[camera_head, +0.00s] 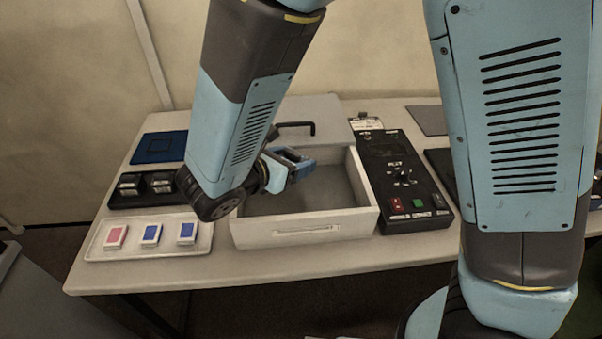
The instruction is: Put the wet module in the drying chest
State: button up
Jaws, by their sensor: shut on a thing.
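The drying chest (305,229) is a pale open box in the middle of the table, with its inside showing. My gripper (292,165) is over the chest's opening, near its left back part. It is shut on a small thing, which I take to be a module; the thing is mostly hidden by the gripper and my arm. Several dark modules (161,182) sit in a black tray (122,201) to the left. Whether any of them is wet cannot be told.
A white tray (97,252) with pink and blue cards stands at the front left. A blue mat (160,147) lies behind the black tray. A black control box (402,180) with red and green buttons stands right of the chest. A dark handle (297,126) shows behind the chest.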

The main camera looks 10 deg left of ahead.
jog(key=w+f, duration=0.7)
jog(key=shift+w+d, duration=0.15)
jog(key=shift+w, duration=0.05)
jog(key=shift+f, duration=1.55)
jog(key=shift+f, duration=0.6)
jog(key=o, duration=1.1)
jog(key=shift+o, duration=0.2)
